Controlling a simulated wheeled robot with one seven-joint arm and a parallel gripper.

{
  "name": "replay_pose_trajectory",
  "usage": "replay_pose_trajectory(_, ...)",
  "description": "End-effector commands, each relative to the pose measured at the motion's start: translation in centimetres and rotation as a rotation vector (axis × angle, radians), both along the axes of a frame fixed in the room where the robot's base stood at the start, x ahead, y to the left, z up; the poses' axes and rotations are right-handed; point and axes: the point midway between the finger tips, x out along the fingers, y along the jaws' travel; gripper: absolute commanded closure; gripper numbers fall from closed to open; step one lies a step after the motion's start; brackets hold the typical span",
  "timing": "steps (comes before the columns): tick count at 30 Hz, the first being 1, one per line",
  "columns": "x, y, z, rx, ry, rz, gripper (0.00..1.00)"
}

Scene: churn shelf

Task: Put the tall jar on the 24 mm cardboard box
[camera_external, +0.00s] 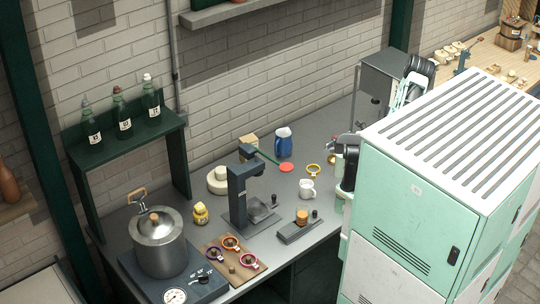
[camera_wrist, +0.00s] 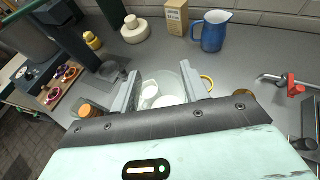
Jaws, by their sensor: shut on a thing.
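My gripper (camera_wrist: 159,78) is shut on a clear, see-through vessel (camera_wrist: 172,82), which I take for the tall jar. Its rim shows between the fingers in the wrist view, and its lower part is hidden. A small tan cardboard box (camera_wrist: 176,17) with print on it stands upright on the grey counter beyond the gripper, left of the blue jug. I cannot read its size. In the external view the box (camera_external: 251,142) is partly hidden behind the dark stand. There my gripper is mostly hidden by the mint-green cabinet.
A blue jug (camera_wrist: 211,30) stands beside the box. A white round stacked piece (camera_wrist: 134,29) and a yellow jar (camera_wrist: 92,40) are to its left. A dark stand (camera_external: 239,190), a white pitcher (camera_external: 307,189) and a steel pot (camera_external: 160,240) occupy the counter. The mint-green cabinet (camera_external: 412,200) stands in front.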

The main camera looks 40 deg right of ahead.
Motion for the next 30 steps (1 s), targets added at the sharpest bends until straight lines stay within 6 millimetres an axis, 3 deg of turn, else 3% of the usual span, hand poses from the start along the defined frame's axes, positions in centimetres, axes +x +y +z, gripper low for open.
replay_pose_trajectory(7, 0.2, 0.0, 0.8, 0.000, -0.001, 0.002, 1.00)
replay_pose_trajectory(11, 1.9, -0.3, 0.3, -0.003, -0.004, 0.030, 1.00)
replay_pose_trajectory(14, 4.9, -0.6, -0.2, -0.007, -0.006, 0.073, 1.00)
replay_pose_trajectory(20, 13.8, -0.3, -0.5, -0.007, -0.010, 0.181, 1.00)
replay_pose_trajectory(26, 23.1, 2.1, 1.2, -0.006, -0.011, 0.257, 1.00)
replay_pose_trajectory(30, 29.3, 5.0, 3.5, -0.006, -0.012, 0.284, 1.00)
